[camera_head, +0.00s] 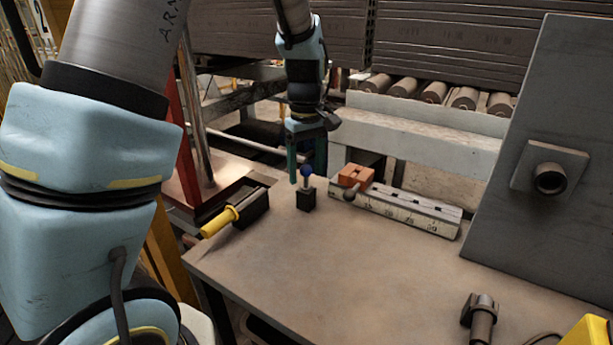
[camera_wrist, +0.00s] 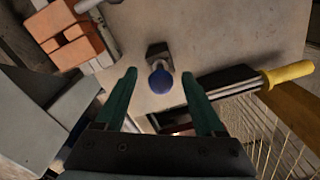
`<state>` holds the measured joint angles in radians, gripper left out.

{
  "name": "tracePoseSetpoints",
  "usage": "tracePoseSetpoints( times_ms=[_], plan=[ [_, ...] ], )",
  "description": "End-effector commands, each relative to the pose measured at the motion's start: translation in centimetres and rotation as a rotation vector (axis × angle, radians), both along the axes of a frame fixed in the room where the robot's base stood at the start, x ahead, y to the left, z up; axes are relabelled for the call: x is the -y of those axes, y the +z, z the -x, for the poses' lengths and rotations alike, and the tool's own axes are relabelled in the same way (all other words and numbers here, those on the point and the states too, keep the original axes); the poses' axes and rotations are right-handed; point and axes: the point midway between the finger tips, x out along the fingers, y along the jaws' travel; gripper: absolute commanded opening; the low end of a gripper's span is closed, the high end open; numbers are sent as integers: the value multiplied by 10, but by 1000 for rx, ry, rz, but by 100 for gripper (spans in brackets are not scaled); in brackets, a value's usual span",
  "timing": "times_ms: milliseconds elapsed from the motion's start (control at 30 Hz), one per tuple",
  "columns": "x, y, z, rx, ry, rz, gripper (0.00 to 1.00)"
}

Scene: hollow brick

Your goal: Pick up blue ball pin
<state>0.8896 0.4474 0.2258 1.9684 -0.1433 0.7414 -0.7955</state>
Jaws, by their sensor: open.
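The blue ball pin (camera_head: 306,172) stands upright in a small dark block (camera_head: 306,200) on the table, its round blue head on top. In the wrist view the blue ball head (camera_wrist: 161,82) shows from above, with its dark block (camera_wrist: 157,50) just behind it. My gripper (camera_head: 304,172) is at the pin, with its green fingers pointing down. In the wrist view the open fingers (camera_wrist: 159,74) stand either side of the ball with space between, and hold nothing. I cannot tell the exact height gap between fingertips and ball.
A long pale block (camera_head: 420,213) with orange bricks (camera_head: 356,176) stands to the right. A grey upright panel (camera_head: 520,110) rises far right.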

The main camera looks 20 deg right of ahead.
Motion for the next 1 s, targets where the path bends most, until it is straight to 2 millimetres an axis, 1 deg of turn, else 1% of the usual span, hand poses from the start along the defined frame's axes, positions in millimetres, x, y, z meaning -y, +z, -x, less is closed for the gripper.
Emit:
tracePoseSetpoints(
  times_ms=[100, 200, 433, 467, 1000],
  plan=[
    [-1, -15, 0, -3, 1, -3, 71],
    [-1, -22, 0, 0, 1, 0, 71],
    [-1, -24, 0, 0, 0, 0, 71],
    [-1, -24, 0, 0, 0, 0, 69],
    [-1, -24, 0, 1, 0, 0, 8]
  ],
)
